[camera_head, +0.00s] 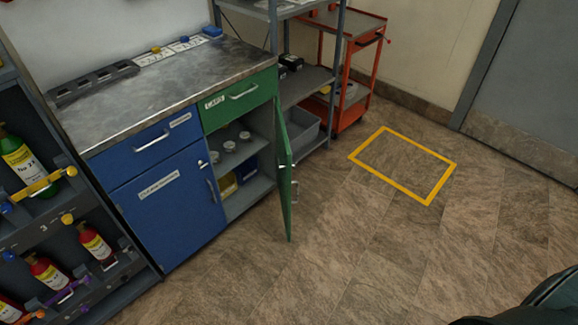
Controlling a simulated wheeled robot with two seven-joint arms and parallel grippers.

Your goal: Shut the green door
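The green door (284,170) is hinged on the right side of the cabinet under the metal worktop. It stands wide open, swung out over the floor and seen nearly edge-on. A small handle (294,191) shows on it. The open compartment (247,190) behind it has shelves with several small white-lidded jars, a yellow box and a blue box. Above it is a green drawer (238,98), which looks shut. Neither of my grippers shows in this view.
A blue door (172,207) and blue drawer (150,140) are shut on the left. A bottle rack (120,285) stands at far left. Grey shelving and a red cart (345,75) stand behind. The floor (330,240) before the door is clear. A dark shape (545,300) fills the lower right corner.

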